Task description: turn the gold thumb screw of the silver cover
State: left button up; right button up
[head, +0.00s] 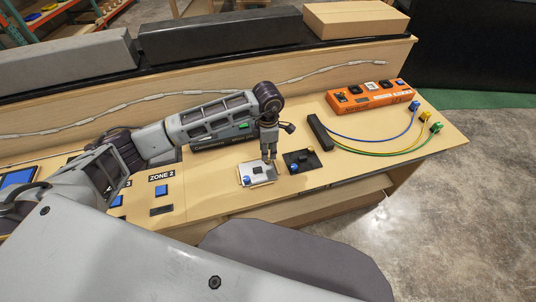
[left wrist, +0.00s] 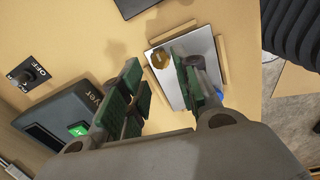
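The silver cover (head: 263,180) lies on the table in front of me, next to a black plate. It also shows in the left wrist view (left wrist: 204,45), with a blue spot at its edge. The gold thumb screw (left wrist: 160,58) sits at the cover's corner in the left wrist view; I cannot make it out clearly in the head view. My left gripper (head: 269,159) points down over the far side of the cover. Its green-padded fingers are apart, and the screw shows just beyond and between their tips; I see no contact. My right gripper is in neither view.
A black plate (head: 302,161) lies right of the cover. A black block (head: 320,132) with blue, yellow and green cables and an orange box (head: 372,95) stand further right. A dark box with a green button (left wrist: 68,120) is near my left gripper. Blue switches (head: 162,190) are at left.

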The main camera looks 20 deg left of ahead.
aim_at(268, 162)
pick_arm(q)
notch_tip(268, 162, up, 9)
jog(key=s+m, duration=0.1)
jog(key=m, duration=0.4)
jog(key=shift+m+g, duration=0.3)
jog(key=shift+g, duration=0.1)
dwell(0.5)
jog(key=shift+d, duration=0.15)
dwell(0.5)
